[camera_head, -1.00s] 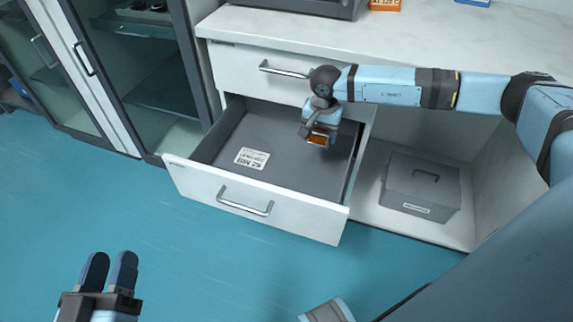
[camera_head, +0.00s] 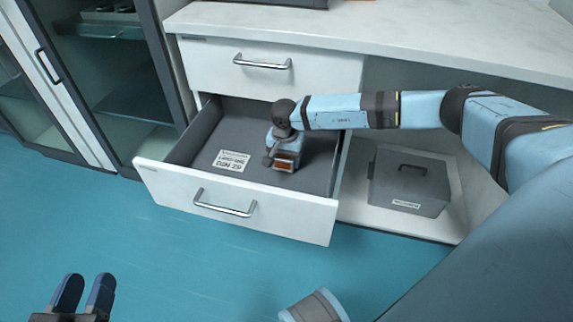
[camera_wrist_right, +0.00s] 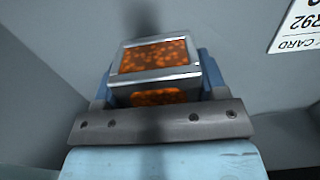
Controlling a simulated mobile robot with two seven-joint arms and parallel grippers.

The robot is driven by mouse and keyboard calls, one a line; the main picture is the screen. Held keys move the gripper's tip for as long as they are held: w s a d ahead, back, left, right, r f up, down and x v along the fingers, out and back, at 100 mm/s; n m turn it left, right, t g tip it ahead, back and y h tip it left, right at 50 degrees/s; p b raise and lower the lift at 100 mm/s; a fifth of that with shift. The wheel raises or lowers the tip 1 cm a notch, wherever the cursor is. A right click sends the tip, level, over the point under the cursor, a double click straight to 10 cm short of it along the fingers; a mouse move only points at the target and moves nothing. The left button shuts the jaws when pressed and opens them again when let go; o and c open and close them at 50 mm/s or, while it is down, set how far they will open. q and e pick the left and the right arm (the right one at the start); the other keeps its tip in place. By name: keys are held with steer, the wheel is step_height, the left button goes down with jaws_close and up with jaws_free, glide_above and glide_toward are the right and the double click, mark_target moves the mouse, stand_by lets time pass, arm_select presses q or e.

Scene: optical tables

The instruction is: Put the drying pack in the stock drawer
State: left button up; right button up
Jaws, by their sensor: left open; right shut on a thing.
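The drying pack (camera_wrist_right: 155,55) is a small silver-edged box with orange beads showing in its windows. It also shows in the head view (camera_head: 284,164). My right gripper (camera_head: 283,158) is shut on it, inside the open stock drawer (camera_head: 240,199), low over the grey floor in the right part. I cannot tell whether the pack touches the floor. In the right wrist view, the right gripper's (camera_wrist_right: 155,92) blue fingers stand on both sides of the pack. My left gripper (camera_head: 84,293) is open and empty over the blue floor at the lower left.
A white card (camera_head: 231,160) with black print lies on the drawer floor left of the pack. A shut drawer (camera_head: 320,75) is above. A grey lidded box (camera_head: 410,183) stands in the open bay to the right. A glass-door cabinet (camera_head: 120,90) is at the left.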

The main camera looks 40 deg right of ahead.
steer(key=shift+s+d+f, duration=0.15)
steer(key=shift+d+f, duration=0.05)
steer(key=shift+f, duration=0.35)
steer(key=shift+r, duration=0.1)
steer(key=shift+f, duration=0.2)
arm_select(q)
steer(key=shift+w+r+m, duration=0.1)
steer(key=shift+w+m, duration=0.05)
steer(key=shift+m, duration=0.15)
arm_select(e)
steer(key=o, duration=1.1)
steer(key=shift+r, duration=0.1)
